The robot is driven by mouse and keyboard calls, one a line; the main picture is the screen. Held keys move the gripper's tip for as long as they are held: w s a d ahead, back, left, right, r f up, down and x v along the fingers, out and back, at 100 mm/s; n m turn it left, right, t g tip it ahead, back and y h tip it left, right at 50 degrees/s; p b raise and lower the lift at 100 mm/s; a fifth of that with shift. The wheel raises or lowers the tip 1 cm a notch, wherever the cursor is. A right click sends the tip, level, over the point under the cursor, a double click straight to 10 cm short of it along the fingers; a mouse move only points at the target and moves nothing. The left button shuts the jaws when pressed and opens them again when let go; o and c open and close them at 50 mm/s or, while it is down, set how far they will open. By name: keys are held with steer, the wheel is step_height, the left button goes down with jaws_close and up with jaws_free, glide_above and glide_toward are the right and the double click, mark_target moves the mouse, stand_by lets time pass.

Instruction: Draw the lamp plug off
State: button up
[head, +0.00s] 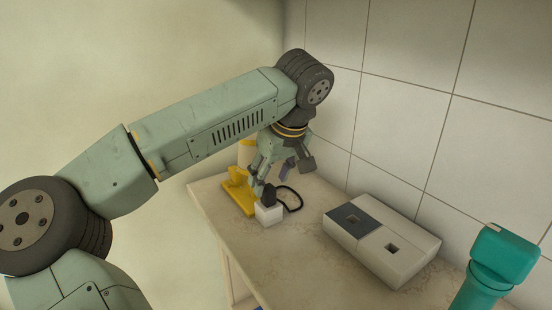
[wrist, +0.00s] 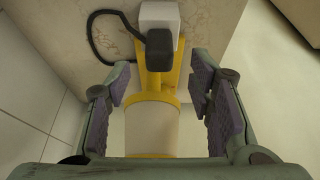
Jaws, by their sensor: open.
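The black plug (head: 269,194) sits in the top of a small white block (head: 267,214) on the counter. A black cord (head: 292,192) loops from it across the counter. In the wrist view the plug (wrist: 159,48) is near the top middle, with the white block (wrist: 158,14) behind it and the cord (wrist: 92,38) to the left. My gripper (wrist: 160,80) is open and empty, with its fingers apart on either side of the picture. In the head view my gripper (head: 280,170) hangs close above the plug; contact cannot be told.
A yellow stand (head: 238,199) is left of the block, with a cream, yellow-rimmed cylinder (head: 245,153) behind. A white box with square openings (head: 399,251) and a teal object (head: 500,262) stand right. The tiled wall (head: 410,90) is behind. Counter (head: 300,245) is clear in front.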

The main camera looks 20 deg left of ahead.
mark_target(268, 186)
steer(key=shift+x, duration=1.85)
steer(key=shift+c, duration=0.3)
jaws_close()
